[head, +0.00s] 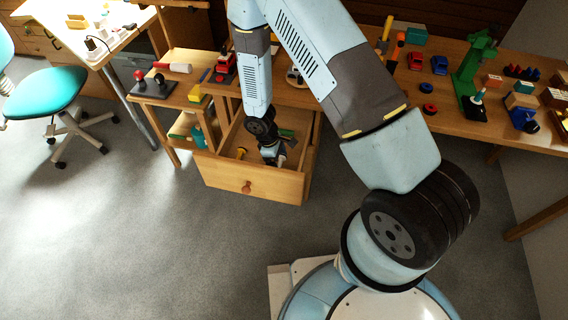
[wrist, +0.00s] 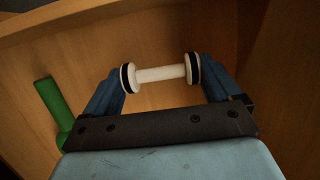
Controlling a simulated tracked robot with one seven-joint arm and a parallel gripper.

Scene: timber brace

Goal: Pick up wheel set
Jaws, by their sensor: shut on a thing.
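The wheel set (wrist: 160,74) is a white axle with a white, black-rimmed wheel at each end. In the wrist view it lies lengthwise between the blue fingers of my gripper (wrist: 161,78), one wheel against each finger. My gripper is shut on it. In the head view my gripper (head: 280,162) is down inside the open wooden drawer (head: 250,185). The wheel set cannot be made out clearly there. Whether it touches the drawer floor I cannot tell.
A green rod-like piece (wrist: 50,100) lies left of my gripper in the wrist view. A yellow piece (head: 241,152) lies in the drawer's left part. Drawer walls surround my gripper closely. The workbench (head: 445,110) holds toy cars and a green press (head: 474,68).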

